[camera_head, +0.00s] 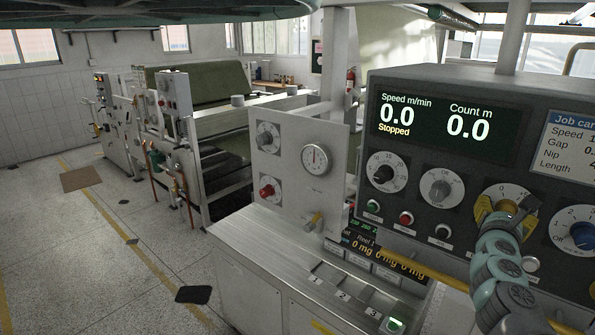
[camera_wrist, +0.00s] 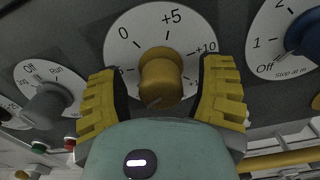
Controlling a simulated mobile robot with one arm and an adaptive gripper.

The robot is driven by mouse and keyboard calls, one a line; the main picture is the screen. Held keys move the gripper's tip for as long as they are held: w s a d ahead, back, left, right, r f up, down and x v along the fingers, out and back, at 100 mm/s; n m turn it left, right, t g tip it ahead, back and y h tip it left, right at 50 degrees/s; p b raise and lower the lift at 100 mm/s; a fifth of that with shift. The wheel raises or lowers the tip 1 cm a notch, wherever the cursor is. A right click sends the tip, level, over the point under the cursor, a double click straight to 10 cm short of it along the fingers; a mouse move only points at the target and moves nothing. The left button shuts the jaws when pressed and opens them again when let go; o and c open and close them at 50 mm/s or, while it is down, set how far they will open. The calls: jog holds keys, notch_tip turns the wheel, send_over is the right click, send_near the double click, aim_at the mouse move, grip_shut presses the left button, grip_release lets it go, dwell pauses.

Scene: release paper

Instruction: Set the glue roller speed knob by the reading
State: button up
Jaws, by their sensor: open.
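A yellow knob (camera_wrist: 160,77) sits on a white dial (camera_wrist: 128,38) marked 0, +5 and +10. The dial also shows in the head view (camera_head: 503,191). My gripper (camera_wrist: 159,85) is open, with its yellow fingers on either side of the knob. I cannot tell whether they touch it. In the head view my gripper (camera_head: 506,206) covers most of that knob. No label naming the glue roller knob is readable. The display (camera_head: 433,119) reads speed 0.0 m/min, "Stopped", and count 0.0 m. A job card (camera_head: 568,145) is cut off at the right edge.
A black knob (camera_head: 384,173) and a grey Off/Run knob (camera_head: 440,190) are left of the yellow one; a blue knob (camera_head: 583,236) is right. Small push buttons (camera_head: 406,218) sit below. A yellow rail (camera_head: 412,269) crosses beneath. A gauge panel (camera_head: 300,150) stands further left.

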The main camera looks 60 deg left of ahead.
jog(key=shift+o, duration=0.3)
jog(key=shift+f, duration=0.1)
grip_shut()
dwell(0.4)
